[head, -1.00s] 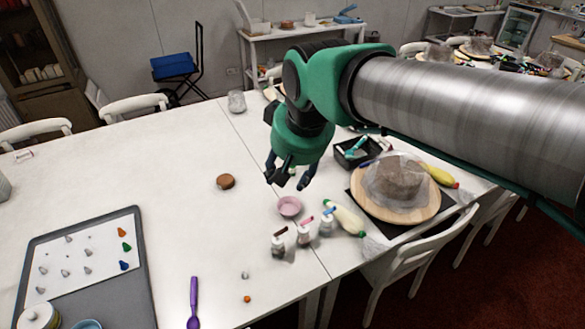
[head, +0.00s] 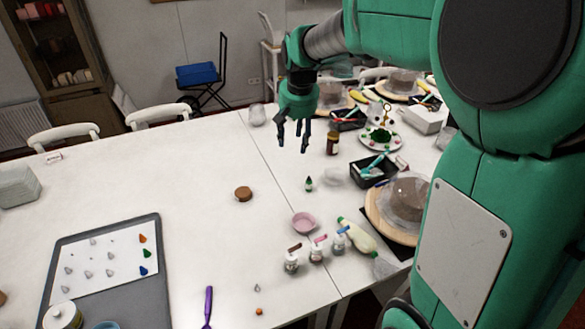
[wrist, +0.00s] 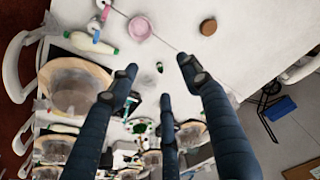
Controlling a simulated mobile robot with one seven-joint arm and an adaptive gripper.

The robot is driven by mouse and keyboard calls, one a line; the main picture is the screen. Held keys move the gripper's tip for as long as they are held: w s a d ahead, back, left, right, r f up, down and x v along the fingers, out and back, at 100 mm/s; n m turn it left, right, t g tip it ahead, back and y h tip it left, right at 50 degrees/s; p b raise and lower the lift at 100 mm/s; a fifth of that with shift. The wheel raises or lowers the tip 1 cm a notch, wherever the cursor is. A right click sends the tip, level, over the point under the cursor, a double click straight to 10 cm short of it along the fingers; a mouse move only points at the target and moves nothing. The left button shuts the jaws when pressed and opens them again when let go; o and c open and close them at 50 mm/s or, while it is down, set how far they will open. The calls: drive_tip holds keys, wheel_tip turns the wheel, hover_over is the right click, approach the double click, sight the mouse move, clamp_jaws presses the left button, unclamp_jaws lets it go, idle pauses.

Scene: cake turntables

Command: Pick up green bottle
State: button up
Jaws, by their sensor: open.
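A small dark green bottle (head: 309,184) stands on the white table (head: 190,200), behind the pink bowl (head: 304,223). It also shows in the wrist view (wrist: 160,67), between and beyond my fingertips. My gripper (head: 293,148) is open and empty, with its fingers pointing down. In the head view it appears above and slightly left of the bottle, apart from it. The wrist view shows three dark fingers spread apart with nothing between them.
A brown disc (head: 243,194) lies to the left. A black tray (head: 373,170) and a covered cake on a wooden turntable (head: 379,212) are to the right. The table's left middle is clear.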

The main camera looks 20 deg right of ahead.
drive_tip(key=w+d+f+p, duration=0.2)
drive_tip(key=w+d+f, duration=0.3)
drive_tip(key=w, duration=0.4)
drive_tip(key=m+g+p, duration=0.2)
drive_tip(key=g+p, duration=0.1)
drive_tip(key=p, duration=0.2)
hover_over(309, 178)
wheel_tip(309, 178, down, 24)
drive_tip(key=shift+w+d+f, duration=0.2)
drive_tip(key=shift+w+f, duration=0.1)
drive_tip(key=shift+f, duration=0.2)
drive_tip(key=shift+f, duration=4.3)
drive_tip(key=shift+s+a+f+b, duration=0.1)
drive_tip(key=shift+f+b, duration=0.1)
drive_tip(key=shift+f, duration=1.1)
drive_tip(key=shift+s+f+b, duration=0.1)
drive_tip(key=shift+f+b, duration=0.05)
drive_tip(key=shift+f, duration=1.1)
